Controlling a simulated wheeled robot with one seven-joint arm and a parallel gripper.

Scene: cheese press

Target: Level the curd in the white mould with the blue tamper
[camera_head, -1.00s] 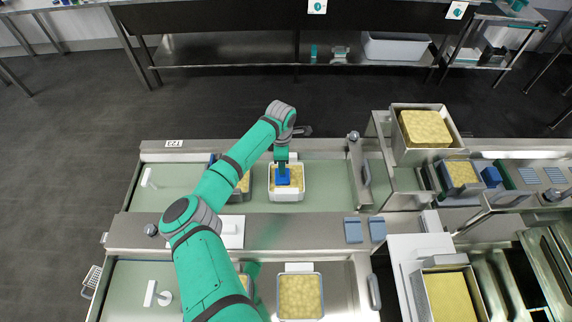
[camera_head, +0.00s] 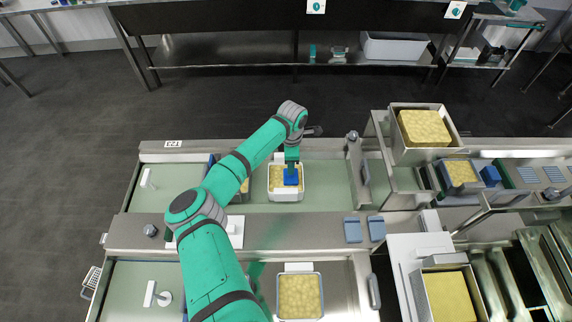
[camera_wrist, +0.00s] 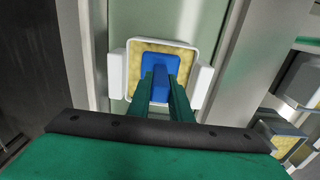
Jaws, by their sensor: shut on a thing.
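The white mould (camera_head: 285,196) stands on the pale green bed of the far press station, with yellow curd (camera_head: 276,179) inside. The blue tamper (camera_head: 290,180) is over the right part of the curd, within the mould's walls. It also shows in the wrist view (camera_wrist: 159,64), where curd (camera_wrist: 190,62) is visible around it and the white mould (camera_wrist: 131,66) frames it. My gripper (camera_head: 291,164) is above the mould, its green fingers shut on the tamper. I cannot tell whether the tamper's underside touches the curd.
A grey mould (camera_head: 243,190) with curd stands left of the white mould, partly behind my arm. Another curd-filled mould (camera_head: 300,297) stands on the near station. A steel tub of curd (camera_head: 424,128) stands at the right. Two blue-grey plates (camera_head: 364,229) lie on the divider.

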